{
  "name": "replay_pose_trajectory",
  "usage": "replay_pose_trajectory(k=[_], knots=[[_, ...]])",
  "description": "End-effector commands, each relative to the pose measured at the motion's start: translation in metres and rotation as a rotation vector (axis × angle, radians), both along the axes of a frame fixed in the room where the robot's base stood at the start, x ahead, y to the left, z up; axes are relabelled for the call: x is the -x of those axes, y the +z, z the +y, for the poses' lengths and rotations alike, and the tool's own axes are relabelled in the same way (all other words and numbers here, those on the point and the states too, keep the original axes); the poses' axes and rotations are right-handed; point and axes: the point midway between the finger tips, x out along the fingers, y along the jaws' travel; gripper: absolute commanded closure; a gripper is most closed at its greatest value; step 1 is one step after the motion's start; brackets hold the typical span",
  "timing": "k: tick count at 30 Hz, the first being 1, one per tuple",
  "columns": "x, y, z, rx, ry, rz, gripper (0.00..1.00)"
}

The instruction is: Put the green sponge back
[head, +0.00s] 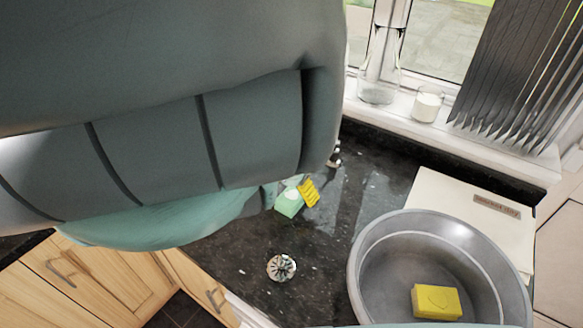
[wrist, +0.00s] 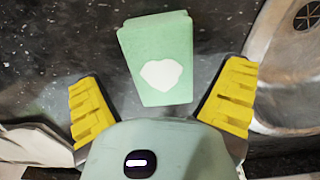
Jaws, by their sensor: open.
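The green sponge (head: 289,205) lies on the dark granite counter, partly behind my arm in the head view. In the wrist view the green sponge (wrist: 160,45) is a pale green block with a white patch on its face. My gripper (wrist: 161,78) has its two yellow fingers spread wide, one on each side of the sponge's near end. There is a visible gap on both sides, and nothing is held. In the head view one yellow finger of my gripper (head: 308,192) shows just right of the sponge; the other is hidden.
A grey round basin (head: 368,262) stands at the lower right with a yellow sponge (head: 436,302) in it. A cream board (head: 440,190) lies behind it. A round metal piece (head: 281,268) is on the counter. A candle (head: 428,104) and glass vase (head: 378,88) stand on the windowsill.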

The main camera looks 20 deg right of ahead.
Motion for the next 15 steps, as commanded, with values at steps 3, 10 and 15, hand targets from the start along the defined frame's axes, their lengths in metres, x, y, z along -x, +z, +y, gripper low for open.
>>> replay_pose_trajectory(k=[3, 10, 15], knots=[[-0.001, 0.013, 0.004, -0.007, 0.001, -0.002, 0.05], [-0.002, 0.038, 0.004, -0.007, 0.003, -0.004, 0.05], [-0.002, 0.063, 0.004, -0.005, 0.001, -0.005, 0.05]])
